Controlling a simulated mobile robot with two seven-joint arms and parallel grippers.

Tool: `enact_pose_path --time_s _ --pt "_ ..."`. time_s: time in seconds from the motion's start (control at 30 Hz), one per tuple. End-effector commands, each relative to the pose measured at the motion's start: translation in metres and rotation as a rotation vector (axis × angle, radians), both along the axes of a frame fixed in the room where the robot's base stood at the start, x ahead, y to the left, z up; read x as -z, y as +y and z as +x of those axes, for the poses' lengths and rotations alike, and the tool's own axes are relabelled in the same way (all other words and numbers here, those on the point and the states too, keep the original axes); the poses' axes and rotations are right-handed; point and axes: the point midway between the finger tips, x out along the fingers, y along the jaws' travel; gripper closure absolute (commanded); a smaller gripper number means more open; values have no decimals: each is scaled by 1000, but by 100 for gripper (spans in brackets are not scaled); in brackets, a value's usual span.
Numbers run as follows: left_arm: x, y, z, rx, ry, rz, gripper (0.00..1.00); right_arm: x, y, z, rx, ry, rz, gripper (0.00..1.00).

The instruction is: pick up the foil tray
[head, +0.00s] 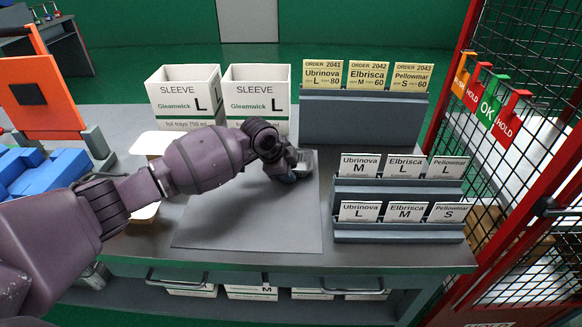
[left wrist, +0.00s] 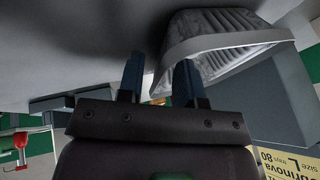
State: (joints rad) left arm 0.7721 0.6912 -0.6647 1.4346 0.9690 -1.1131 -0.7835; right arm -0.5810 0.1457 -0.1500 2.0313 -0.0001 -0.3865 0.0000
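The foil tray (head: 306,160) is a small silvery tray on the grey mat (head: 250,222), partly hidden behind my left gripper in the head view. My left gripper (head: 292,174) is down at the tray's near left side. In the left wrist view the ribbed tray (left wrist: 215,38) fills the upper right. The two dark fingers of the left gripper (left wrist: 160,78) stand apart with a visible gap. The right finger overlaps the tray's rim, and a rim corner shows between the fingers; contact cannot be told. My right gripper is not in view.
Two white sleeve boxes (head: 184,92) stand at the back. Card racks (head: 362,118) stand at the back right, with lower racks (head: 398,188) on the right. An orange panel (head: 40,95) and blue blocks (head: 40,170) are at left. The front of the mat is clear.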

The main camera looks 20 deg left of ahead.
Motion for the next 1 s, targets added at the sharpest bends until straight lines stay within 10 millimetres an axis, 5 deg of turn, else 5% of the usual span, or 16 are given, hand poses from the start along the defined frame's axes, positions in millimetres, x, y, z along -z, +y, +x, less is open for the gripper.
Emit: enact_pose_path --time_s 0.17,0.4,0.83,1.0 --pt "-1 0 0 1 -1 0 67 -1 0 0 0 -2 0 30" --pt "-1 0 0 0 -1 0 100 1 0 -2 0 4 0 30" --pt "-1 0 0 0 0 1 100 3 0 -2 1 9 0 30" --pt "-17 0 1 0 -2 2 100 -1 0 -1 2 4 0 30"
